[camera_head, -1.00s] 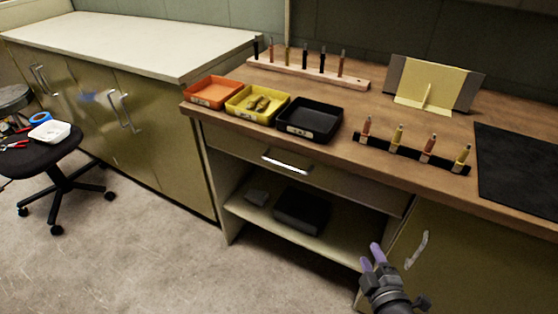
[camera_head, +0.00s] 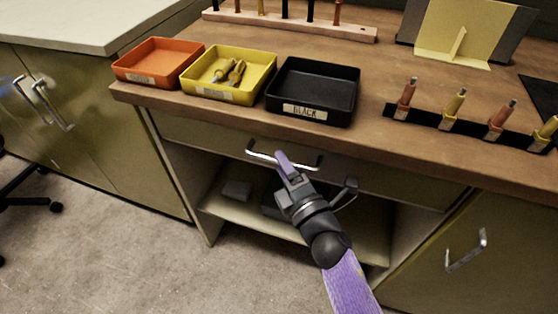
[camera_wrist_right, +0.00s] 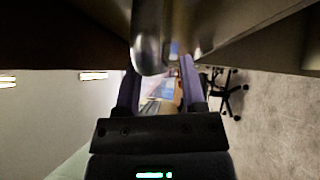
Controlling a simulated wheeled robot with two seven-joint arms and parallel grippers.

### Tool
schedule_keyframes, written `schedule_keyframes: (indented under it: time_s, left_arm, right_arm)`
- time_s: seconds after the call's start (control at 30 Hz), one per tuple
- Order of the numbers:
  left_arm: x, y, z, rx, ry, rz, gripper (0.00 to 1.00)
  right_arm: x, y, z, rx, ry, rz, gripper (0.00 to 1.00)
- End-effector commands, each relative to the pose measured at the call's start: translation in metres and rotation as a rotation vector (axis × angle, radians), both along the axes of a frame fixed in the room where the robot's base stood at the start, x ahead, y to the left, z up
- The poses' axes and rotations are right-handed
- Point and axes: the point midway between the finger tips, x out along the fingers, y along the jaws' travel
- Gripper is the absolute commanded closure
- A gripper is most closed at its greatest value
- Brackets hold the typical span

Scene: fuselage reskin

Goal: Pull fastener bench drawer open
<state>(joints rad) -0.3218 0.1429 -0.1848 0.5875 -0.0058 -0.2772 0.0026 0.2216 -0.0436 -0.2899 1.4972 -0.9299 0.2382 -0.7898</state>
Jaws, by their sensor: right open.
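The bench drawer (camera_head: 205,137) is a flat olive front under the wooden top, and it looks closed. Its bright metal bar handle (camera_head: 262,158) shows in the head view. My right gripper (camera_head: 284,162) is at the middle of the handle, its purple fingertips overlapping the bar. In the right wrist view the open purple fingers (camera_wrist_right: 160,75) stand on either side of the rounded metal handle (camera_wrist_right: 150,42). I cannot tell whether they touch it. My left gripper is not in view.
Orange (camera_head: 158,62), yellow (camera_head: 228,73) and black (camera_head: 312,88) trays stand on the bench top above the drawer. An open shelf (camera_head: 222,207) with dark items lies below. A cabinet door (camera_head: 500,245) is at the right. The floor in front is clear.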

Motion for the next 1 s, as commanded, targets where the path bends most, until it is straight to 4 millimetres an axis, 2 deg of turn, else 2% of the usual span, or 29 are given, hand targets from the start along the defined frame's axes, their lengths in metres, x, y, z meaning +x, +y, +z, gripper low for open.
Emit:
schedule_keyframes:
  time_s: [0.13,0.4,0.43,0.47,0.67,1.0]
  left_arm:
    - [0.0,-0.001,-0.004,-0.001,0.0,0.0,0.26]
    - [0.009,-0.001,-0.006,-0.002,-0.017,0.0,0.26]
    - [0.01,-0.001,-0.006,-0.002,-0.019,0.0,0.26]
    - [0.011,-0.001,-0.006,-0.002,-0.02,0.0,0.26]
    - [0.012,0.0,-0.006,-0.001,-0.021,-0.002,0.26]
    - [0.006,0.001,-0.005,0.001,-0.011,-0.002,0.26]
  right_arm:
    - [0.012,0.006,0.001,0.001,0.001,0.001,0.48]
    - [0.014,0.008,0.002,0.0,0.001,0.0,0.48]
    - [0.014,0.007,0.002,0.0,0.001,0.0,0.5]
    - [0.014,0.007,0.002,0.0,0.001,0.0,0.57]
    - [0.014,0.007,0.002,0.0,0.001,0.0,0.99]
    - [0.014,0.007,0.002,0.0,0.001,0.0,1.0]
